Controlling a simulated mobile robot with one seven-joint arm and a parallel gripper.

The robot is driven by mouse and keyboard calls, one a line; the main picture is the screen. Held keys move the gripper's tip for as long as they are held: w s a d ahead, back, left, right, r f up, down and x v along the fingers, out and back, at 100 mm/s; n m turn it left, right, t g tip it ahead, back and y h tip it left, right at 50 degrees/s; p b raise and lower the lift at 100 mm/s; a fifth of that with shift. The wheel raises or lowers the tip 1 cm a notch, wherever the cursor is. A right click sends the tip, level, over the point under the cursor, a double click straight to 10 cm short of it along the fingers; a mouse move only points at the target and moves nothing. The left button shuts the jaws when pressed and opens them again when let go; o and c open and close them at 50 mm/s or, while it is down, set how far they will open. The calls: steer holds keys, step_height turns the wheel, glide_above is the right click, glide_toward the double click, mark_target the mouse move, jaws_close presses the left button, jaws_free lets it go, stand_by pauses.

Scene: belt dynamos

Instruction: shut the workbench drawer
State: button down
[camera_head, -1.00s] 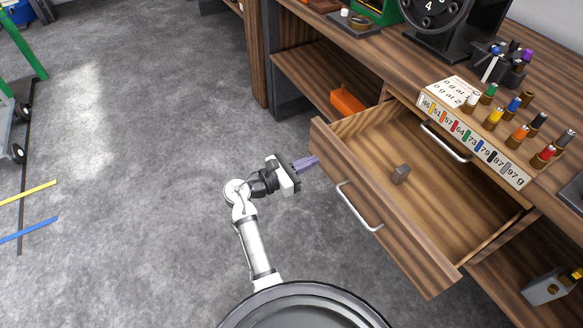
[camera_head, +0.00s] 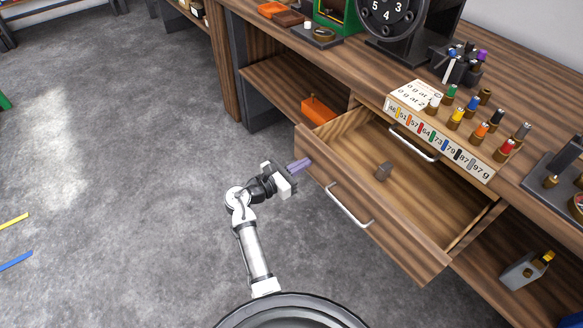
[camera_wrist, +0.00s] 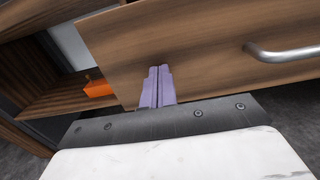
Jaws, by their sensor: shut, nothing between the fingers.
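The workbench drawer (camera_head: 433,257) stands pulled out from the bench, its inside showing from above. The drawer front has a curved metal handle (camera_head: 349,206), which also shows at the right of the wrist view (camera_wrist: 285,53). My gripper (camera_head: 308,161) has purple fingers, shut and empty, at the left part of the drawer front, left of the handle. In the wrist view the fingers (camera_wrist: 158,70) point at the wooden front face. I cannot tell whether the tips touch it.
The workbench top (camera_head: 365,61) holds a labelled rack (camera_head: 440,138) of coloured pegs, a pen holder (camera_head: 457,66) and a dial. An orange box (camera_head: 318,109) sits on the shelf left of the drawer.

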mark_target(352, 145)
steer(key=x, duration=2)
steer(key=shift+f, duration=0.1)
steer(key=shift+w+d, duration=0.1)
steer(key=shift+d, duration=0.1)
steer(key=shift+w+d+r, duration=0.1)
steer(key=shift+r, duration=0.15)
steer(key=shift+d+r, duration=0.1)
steer(key=shift+r, duration=0.05)
